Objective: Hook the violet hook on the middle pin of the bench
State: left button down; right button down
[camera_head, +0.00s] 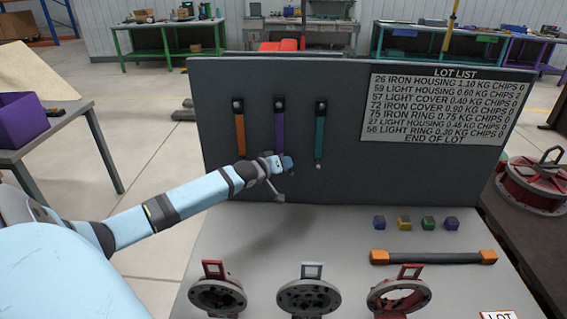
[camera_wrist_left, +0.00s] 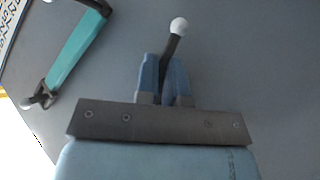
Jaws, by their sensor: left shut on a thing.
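The violet hook (camera_head: 280,135) stands upright against the dark back panel, its upper end at the middle pin (camera_head: 279,103). The head view does not settle whether its eye is over that pin. My left gripper (camera_head: 286,163) is at the lower end of the violet strip and covers part of it. In the left wrist view my left gripper (camera_wrist_left: 165,85) is shut on a dark stem with a white ball tip (camera_wrist_left: 179,26), apparently the violet hook's lower end. The violet strip itself is hidden there. My right gripper is not in view.
An orange hook (camera_head: 240,135) hangs to the left and a teal hook (camera_head: 319,138) to the right, close by. A lot list (camera_head: 440,105) is on the panel. Round housings (camera_head: 308,297), small coloured blocks (camera_head: 428,223) and an orange-ended bar (camera_head: 435,258) occupy the bench top.

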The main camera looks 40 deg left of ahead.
pick_arm(q)
jog(key=shift+a, duration=0.4)
